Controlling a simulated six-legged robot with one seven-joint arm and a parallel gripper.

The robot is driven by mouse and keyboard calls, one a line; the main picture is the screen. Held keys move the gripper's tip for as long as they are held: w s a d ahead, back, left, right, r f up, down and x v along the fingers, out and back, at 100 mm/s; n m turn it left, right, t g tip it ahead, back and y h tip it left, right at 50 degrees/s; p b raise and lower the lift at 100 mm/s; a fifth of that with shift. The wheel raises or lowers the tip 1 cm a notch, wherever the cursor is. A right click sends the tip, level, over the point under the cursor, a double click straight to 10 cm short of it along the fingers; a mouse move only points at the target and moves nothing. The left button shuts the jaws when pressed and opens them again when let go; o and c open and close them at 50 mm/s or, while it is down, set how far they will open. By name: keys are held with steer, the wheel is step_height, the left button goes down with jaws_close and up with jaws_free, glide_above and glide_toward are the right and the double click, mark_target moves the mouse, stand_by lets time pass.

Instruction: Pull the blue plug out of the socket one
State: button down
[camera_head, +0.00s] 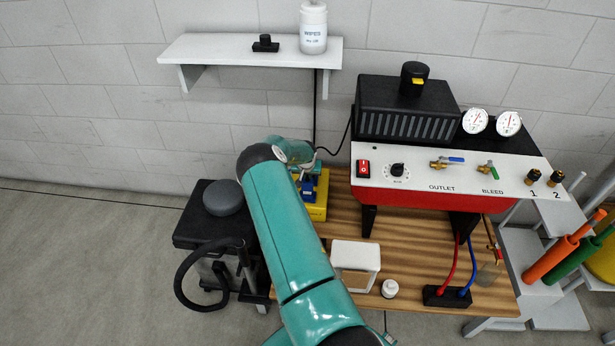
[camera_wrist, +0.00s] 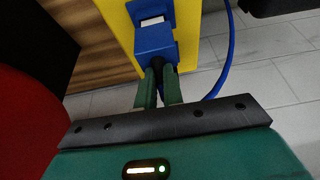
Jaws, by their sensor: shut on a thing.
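The blue plug (camera_wrist: 155,48) is against the yellow socket box (camera_wrist: 193,48) in the wrist view, with a pale part at its far end. I cannot tell how deep it sits, and no socket number is readable. My gripper (camera_wrist: 160,80) is shut on the near end of the blue plug, with a green finger on either side. A blue cord (camera_wrist: 222,65) runs down beside the box. In the head view the yellow box (camera_head: 320,205) stands on the wooden bench with the blue plug (camera_head: 309,189) at it; my arm partly hides this area.
A red and white control panel (camera_head: 440,175) with gauges stands right of the box. A white holder (camera_head: 356,254), a small white jar (camera_head: 390,288) and a black block (camera_head: 446,297) with red and blue leads are on the bench. A shelf (camera_head: 240,48) hangs above.

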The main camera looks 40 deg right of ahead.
steer(key=shift+r, duration=0.25)
steer(key=shift+r, duration=0.4)
steer(key=shift+r, duration=0.65)
steer(key=shift+r, duration=0.35)
steer(key=shift+r, duration=0.1)
